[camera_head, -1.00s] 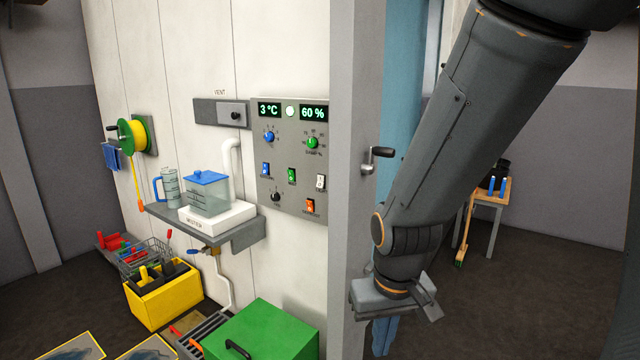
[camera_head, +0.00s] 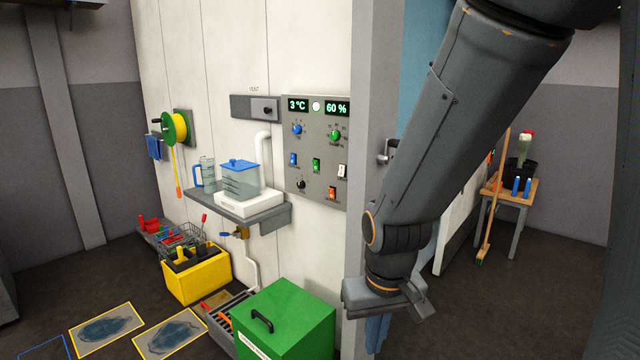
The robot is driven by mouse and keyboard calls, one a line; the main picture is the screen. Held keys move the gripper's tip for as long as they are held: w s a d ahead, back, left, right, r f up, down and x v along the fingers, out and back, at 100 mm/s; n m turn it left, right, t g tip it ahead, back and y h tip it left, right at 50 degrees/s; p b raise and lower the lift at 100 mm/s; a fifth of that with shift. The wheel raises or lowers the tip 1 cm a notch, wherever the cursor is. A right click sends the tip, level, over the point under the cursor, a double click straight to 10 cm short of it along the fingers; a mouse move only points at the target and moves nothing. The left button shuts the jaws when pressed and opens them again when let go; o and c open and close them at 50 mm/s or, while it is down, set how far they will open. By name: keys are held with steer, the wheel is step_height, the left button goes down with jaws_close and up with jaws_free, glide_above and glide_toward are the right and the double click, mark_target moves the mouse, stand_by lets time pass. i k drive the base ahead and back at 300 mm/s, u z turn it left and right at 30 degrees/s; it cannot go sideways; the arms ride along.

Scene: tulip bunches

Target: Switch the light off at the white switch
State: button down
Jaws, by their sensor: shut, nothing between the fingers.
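The white switch (camera_head: 342,171) is on the right side of the grey control panel (camera_head: 316,190), which hangs on the white wall. A blue switch (camera_head: 293,159) and a green switch (camera_head: 316,165) sit to its left, and an orange switch (camera_head: 332,193) sits below it. The white switch's exact tilt is too small to tell. My gripper (camera_head: 424,306) hangs low at the right, in front of the wall's end post and apart from the panel. It is shut and empty, with its fingers only partly visible.
A grey shelf (camera_head: 272,219) with a mister and jug juts out left of the panel. A green box (camera_head: 290,325) stands on the floor below. A door handle (camera_head: 385,152) is beside the post, partly behind my arm. A small table (camera_head: 493,190) stands at the right.

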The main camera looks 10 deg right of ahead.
mark_target(341, 167)
steer(key=u, duration=0.45)
steer(key=k, duration=1)
steer(key=u, duration=0.8)
steer(key=i, duration=1.8)
steer(key=z, duration=0.75)
steer(key=i, duration=0.75)
steer(key=z, duration=1.4)
steer(key=i, duration=0.25)
steer(key=z, duration=0.1)
